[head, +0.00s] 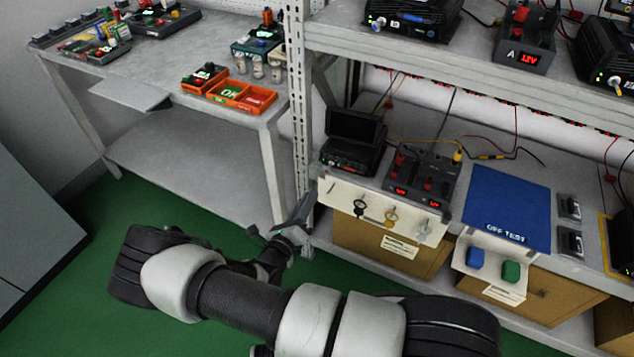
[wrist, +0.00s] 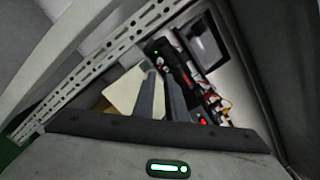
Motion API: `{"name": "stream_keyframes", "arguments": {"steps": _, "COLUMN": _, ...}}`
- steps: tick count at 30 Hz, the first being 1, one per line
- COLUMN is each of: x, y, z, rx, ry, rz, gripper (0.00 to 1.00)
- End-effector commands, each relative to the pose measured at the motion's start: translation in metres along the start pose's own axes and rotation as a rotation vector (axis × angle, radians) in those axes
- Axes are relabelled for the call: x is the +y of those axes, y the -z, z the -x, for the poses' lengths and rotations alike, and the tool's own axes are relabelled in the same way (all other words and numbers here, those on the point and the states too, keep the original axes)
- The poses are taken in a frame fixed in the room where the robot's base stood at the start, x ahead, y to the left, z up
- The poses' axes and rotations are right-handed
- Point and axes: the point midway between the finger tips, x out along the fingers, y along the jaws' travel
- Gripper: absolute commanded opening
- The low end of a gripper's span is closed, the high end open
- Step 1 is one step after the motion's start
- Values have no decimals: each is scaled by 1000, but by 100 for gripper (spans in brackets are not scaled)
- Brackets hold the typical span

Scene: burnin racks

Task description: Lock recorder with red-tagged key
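A black device with a raised dark lid or screen (head: 352,140), possibly the recorder, stands at the left end of the rack's middle shelf. It also shows in the wrist view (wrist: 203,42). Below it, a cream panel (head: 335,189) on the shelf front carries a dark key (head: 360,208), a yellowish key (head: 391,216) and a silvery key (head: 424,232). I cannot make out a red tag. My gripper (head: 302,208) is beside the rack post, left of the panel and apart from the keys. Its fingers (wrist: 160,85) look separated, with nothing held between them.
Twin-display power supplies (head: 419,180) stand right of the device. Farther right are a blue mat (head: 507,205) and a lower panel with blue (head: 475,257) and green (head: 511,271) tags. A perforated post (head: 297,100) stands close behind my gripper. A side bench (head: 190,60) holds orange trays.

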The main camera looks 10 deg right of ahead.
Motion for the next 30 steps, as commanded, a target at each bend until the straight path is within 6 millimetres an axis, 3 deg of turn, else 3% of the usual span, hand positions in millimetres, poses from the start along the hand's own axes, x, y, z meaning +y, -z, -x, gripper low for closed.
{"name": "stream_keyframes", "arguments": {"steps": 3, "x": 0, "y": -1, "z": 26, "rx": -1, "ry": -2, "rz": 1, "gripper": 12}}
{"name": "stream_keyframes", "arguments": {"steps": 10, "x": 0, "y": 0, "z": 55, "rx": 0, "ry": -2, "rz": 1, "gripper": 12}}
{"name": "stream_keyframes", "arguments": {"steps": 30, "x": -1, "y": -1, "z": 59, "rx": 6, "ry": 4, "rz": -6, "gripper": 12}}
